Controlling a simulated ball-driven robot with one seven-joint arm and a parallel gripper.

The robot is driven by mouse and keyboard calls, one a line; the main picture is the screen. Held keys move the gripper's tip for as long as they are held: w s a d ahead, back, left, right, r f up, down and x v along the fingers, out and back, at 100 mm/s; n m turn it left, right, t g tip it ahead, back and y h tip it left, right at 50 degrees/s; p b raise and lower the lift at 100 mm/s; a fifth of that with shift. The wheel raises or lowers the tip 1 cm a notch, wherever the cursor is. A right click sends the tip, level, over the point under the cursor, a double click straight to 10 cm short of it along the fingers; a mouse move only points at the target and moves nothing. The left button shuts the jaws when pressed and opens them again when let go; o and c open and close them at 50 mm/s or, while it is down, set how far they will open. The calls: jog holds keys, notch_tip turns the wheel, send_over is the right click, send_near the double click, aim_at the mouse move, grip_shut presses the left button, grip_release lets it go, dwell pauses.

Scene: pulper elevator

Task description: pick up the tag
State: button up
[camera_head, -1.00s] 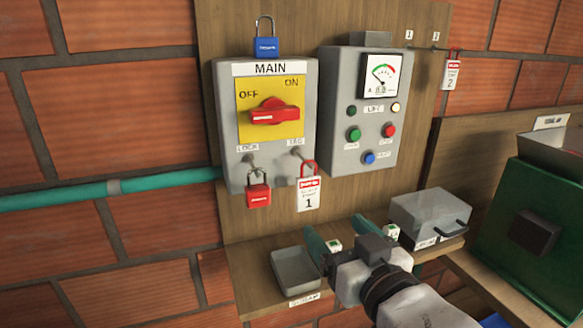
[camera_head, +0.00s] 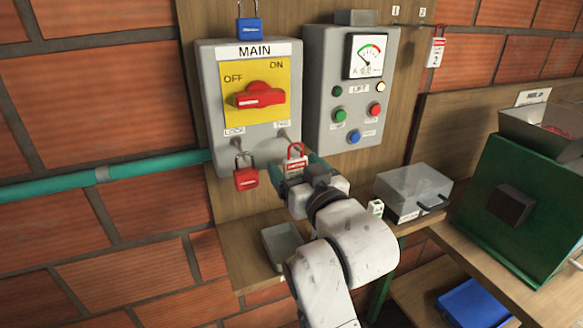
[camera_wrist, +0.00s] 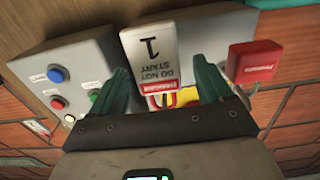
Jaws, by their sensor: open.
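The white tag (camera_head: 296,164) with a red header and red loop hangs from the TAG peg under the MAIN switch box (camera_head: 206,140). In the wrist view, the tag (camera_wrist: 150,50) appears upside down, reading "DO NOT START 1". My gripper (camera_head: 301,175) is open just in front of the tag and hides its lower part in the head view. In the wrist view, my two green fingers (camera_wrist: 162,85) stand either side of the tag, with gaps; I cannot tell how deep it sits between them.
A red padlock (camera_head: 246,179) hangs close left of the tag; it also shows in the wrist view (camera_wrist: 254,62). The lift control box (camera_head: 322,120) is to the right. A shelf with a grey tray (camera_head: 280,240) and clear-lidded box (camera_head: 412,190) is below. Tag 2 (camera_head: 435,52) hangs far right.

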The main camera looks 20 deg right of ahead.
jog(key=shift+w, duration=0.15)
jog(key=c, duration=1)
jog(key=shift+r, duration=0.1)
jog(key=shift+r, duration=0.65)
jog(key=s+p, duration=0.6)
jog(key=s, duration=1.2)
jog(key=w+f+y+b, duration=0.1)
jog(key=w+f, duration=0.2)
jog(key=f, duration=0.7)
jog(key=w+f+b, duration=0.1)
jog(key=w+f, duration=0.1)
jog(key=f, duration=0.8)
jog(key=shift+h, duration=0.5)
jog(key=s+f, duration=0.1)
jog(key=f, duration=0.5)
jog(key=f+b, duration=0.1)
jog(key=f, duration=0.5)
jog(key=s+f+b, duration=0.1)
jog(key=f, duration=0.5)
jog(key=shift+s+f, duration=0.3)
